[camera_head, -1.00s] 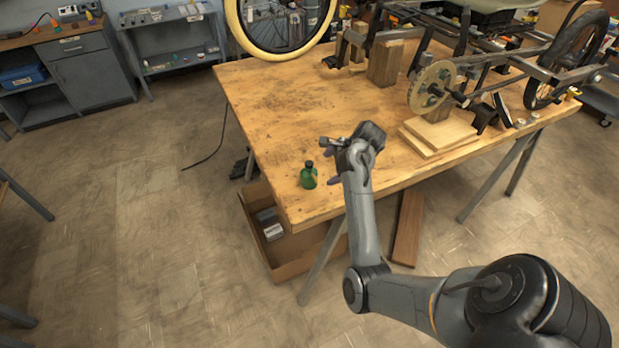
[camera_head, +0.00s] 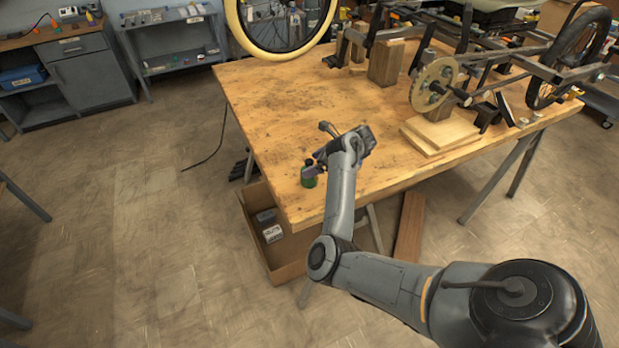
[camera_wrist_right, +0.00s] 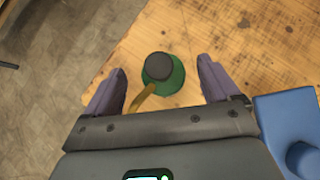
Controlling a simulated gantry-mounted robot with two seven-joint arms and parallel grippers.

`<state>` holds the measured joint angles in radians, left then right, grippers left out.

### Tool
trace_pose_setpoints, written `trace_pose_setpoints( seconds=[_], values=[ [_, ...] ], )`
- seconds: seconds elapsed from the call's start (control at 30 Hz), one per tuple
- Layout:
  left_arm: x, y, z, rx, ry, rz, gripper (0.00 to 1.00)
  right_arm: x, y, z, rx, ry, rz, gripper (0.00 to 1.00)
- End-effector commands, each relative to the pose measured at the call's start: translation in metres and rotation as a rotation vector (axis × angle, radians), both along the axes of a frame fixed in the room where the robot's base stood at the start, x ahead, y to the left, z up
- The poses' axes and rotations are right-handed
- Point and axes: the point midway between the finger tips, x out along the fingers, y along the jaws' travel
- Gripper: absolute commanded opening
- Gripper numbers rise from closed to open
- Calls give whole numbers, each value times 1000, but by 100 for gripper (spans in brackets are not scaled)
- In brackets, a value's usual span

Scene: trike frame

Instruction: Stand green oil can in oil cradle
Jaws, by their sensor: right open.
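The green oil can (camera_head: 308,181) stands upright near the front left corner of the wooden table, partly hidden by my right gripper (camera_head: 314,167). In the right wrist view the can (camera_wrist_right: 172,83) shows from above, with a dark round cap and a tan spout or handle toward the palm. My right gripper (camera_wrist_right: 162,66) is open, its two purple-grey fingers on either side of the can, with gaps showing on both sides. I cannot pick out the oil cradle for sure. My left gripper is not in view.
The wooden table (camera_head: 270,110) is clear left of my arm. Stacked boards (camera_head: 440,132) and the trike frame (camera_head: 510,70) occupy its right and back. An open cardboard box (camera_head: 285,270) stands below the front edge. A blue shape (camera_wrist_right: 285,115), unclear, shows in the wrist view.

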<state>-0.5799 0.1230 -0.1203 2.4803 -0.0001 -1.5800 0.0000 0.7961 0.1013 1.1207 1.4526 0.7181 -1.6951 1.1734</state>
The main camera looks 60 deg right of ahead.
Motion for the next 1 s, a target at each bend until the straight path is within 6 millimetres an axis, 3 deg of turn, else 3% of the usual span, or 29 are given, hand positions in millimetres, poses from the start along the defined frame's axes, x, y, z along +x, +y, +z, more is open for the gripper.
trace_pose_setpoints(
  seconds=[0.3,0.67,1.0],
  values=[
    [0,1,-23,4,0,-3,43,26,4,-31,2,-1,1,89],
    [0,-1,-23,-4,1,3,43,31,5,-34,-1,1,1,89],
    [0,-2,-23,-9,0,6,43,31,5,-34,-1,1,1,37]
  ],
)
